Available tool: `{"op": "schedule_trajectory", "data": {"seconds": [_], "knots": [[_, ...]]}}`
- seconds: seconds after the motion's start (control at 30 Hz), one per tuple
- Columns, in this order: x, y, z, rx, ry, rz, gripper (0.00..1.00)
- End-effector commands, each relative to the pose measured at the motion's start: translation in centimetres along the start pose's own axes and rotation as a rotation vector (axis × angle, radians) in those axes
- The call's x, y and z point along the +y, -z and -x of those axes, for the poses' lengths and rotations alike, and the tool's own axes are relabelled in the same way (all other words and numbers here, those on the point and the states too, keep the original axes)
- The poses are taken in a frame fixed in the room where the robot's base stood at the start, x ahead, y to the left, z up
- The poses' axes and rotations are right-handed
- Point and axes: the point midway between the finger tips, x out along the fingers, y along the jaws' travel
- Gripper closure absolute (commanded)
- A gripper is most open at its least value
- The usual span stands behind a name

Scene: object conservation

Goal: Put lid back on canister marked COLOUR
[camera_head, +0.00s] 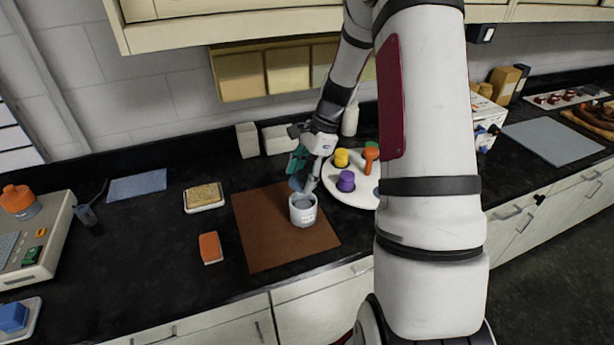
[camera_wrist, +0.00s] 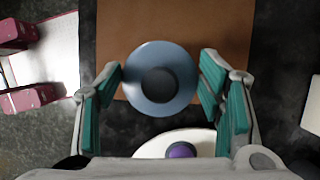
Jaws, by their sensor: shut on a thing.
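A white canister (camera_head: 303,215) with a dark, unreadable label stands upright on the brown mat (camera_head: 262,240). Its top looks open and grey inside. My gripper (camera_head: 301,170) points down just behind and above the canister. It is shut on a blue-grey round lid (camera_head: 296,184), which overlaps the canister's back rim in the head view. Whether lid and rim touch, I cannot tell. In the wrist view the lid (camera_wrist: 143,92) is a blue disc with a dark round knob, between the teal finger pads (camera_wrist: 160,92). There the canister is not clearly visible.
A white palette tray (camera_head: 336,190) with yellow, purple and orange pieces stands right of the mat. An orange block (camera_head: 210,247) and a sponge in a dish (camera_head: 204,196) lie left. White boxes (camera_head: 248,140) stand behind.

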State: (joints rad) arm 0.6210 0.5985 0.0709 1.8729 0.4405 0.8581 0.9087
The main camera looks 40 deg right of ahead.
Motion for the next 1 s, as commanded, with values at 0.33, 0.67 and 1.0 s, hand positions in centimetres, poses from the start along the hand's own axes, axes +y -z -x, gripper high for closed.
{"op": "schedule_trajectory", "data": {"seconds": [0.33, 0.67, 1.0], "knots": [[-0.1, 1.2, -3.0, -0.001, -0.001, -0.001, 0.68], [0.0, 1.9, -4.6, 0.0, 0.002, -0.001, 0.68], [0.0, 2.0, -4.7, 0.0, 0.002, 0.0, 0.68]]}}
